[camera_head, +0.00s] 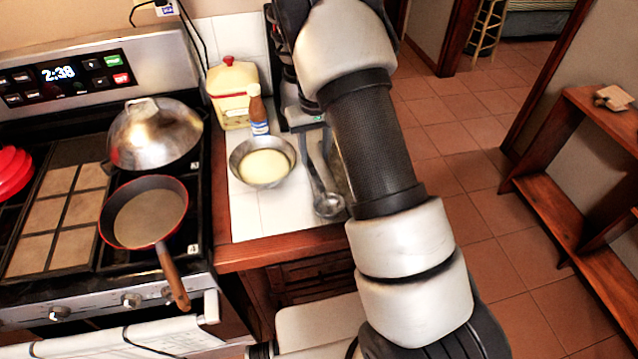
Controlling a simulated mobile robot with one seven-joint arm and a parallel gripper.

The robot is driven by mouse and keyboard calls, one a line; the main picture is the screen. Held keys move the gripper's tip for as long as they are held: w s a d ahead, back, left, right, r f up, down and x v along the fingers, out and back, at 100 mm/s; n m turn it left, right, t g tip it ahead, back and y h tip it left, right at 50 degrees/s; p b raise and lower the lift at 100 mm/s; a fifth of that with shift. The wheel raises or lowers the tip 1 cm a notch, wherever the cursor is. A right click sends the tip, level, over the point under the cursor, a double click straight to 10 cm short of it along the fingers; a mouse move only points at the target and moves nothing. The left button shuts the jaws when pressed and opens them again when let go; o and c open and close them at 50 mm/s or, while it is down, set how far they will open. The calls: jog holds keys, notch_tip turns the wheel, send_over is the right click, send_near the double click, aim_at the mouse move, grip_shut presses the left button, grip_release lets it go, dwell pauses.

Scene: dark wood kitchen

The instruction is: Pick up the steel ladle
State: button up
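The steel ladle (328,204) lies on the white tiled counter (262,211), just left of my arm. Its round bowl is toward the counter's front edge, and its handle runs back and slightly left. The handle's far end is hard to make out near a dark machine. My arm crosses the middle of the head view and covers the counter's right side close to the ladle.
Left of the ladle stand a metal bowl with pale contents (262,176), a bottle (258,112) and a cream canister (232,92). The stove holds a red-rimmed pan (146,213) and a domed steel lid (155,132). A wooden shelf (580,190) stands right; tiled floor between is clear.

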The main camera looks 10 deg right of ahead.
aim_at(314, 171)
jog(key=shift+w+a+f+p, duration=0.1)
jog(key=shift+f+p, duration=0.1)
jog(key=shift+f, duration=1.25)
jog(key=shift+w+a+f+p, duration=0.1)
jog(key=shift+f+p, duration=0.1)
jog(key=shift+f, duration=1.25)
grip_shut()
